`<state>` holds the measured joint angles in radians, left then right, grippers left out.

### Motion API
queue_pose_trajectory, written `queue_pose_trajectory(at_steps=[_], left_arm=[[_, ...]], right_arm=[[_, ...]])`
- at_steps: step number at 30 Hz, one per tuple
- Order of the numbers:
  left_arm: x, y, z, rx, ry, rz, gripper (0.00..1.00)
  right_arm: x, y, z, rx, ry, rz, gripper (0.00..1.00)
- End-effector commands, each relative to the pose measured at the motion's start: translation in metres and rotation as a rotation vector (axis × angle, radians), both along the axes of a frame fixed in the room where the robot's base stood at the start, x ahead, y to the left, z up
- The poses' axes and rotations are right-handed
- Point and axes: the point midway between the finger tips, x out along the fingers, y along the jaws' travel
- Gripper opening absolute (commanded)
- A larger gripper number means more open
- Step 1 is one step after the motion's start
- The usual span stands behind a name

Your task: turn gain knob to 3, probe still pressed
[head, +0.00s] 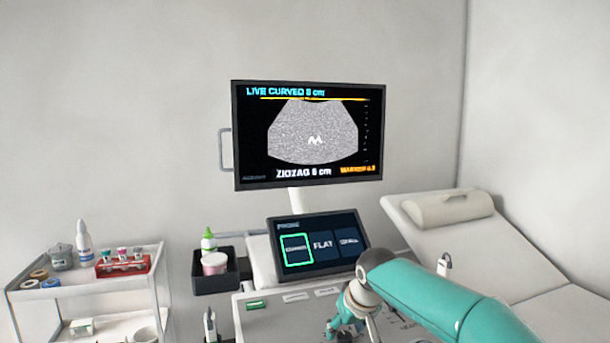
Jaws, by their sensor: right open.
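The gain knob cannot be made out; my right arm and gripper cover part of the console panel (255,325). My right gripper (345,330) is open, low over the panel, its fingertips near the bottom edge of the picture. No probe pressed on anything is in view. A probe-like thing (210,324) stands at the console's left side, and another small one (444,264) shows beyond my arm. My left gripper is not in view.
A touch screen (318,244) shows probe choices, the left one framed green. A white trolley (85,288) with a red rack (123,265) stands at left. An exam couch (500,255) with a bolster (448,209) is at right.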

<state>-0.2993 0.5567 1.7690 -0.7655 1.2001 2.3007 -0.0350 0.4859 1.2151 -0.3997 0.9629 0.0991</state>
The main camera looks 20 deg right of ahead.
Motion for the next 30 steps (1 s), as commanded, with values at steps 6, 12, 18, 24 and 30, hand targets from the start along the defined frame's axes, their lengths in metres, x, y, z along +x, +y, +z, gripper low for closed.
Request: queue_pose_trajectory(at_steps=[6,12,18,24,30], left_arm=[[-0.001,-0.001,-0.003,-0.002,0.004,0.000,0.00],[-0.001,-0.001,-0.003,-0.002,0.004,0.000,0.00],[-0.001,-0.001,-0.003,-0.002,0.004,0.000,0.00],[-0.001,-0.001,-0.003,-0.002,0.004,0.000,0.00],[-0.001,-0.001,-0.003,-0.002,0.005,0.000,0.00]], right_arm=[[0.000,0.000,-0.001,0.000,0.000,0.000,0.58],[0.000,0.000,0.001,0.000,-0.001,0.000,0.58],[0.001,0.000,0.013,0.000,-0.003,0.000,0.58],[0.000,0.000,0.029,0.000,-0.002,0.000,0.58],[0.001,0.000,0.045,0.000,-0.002,0.000,0.58]])
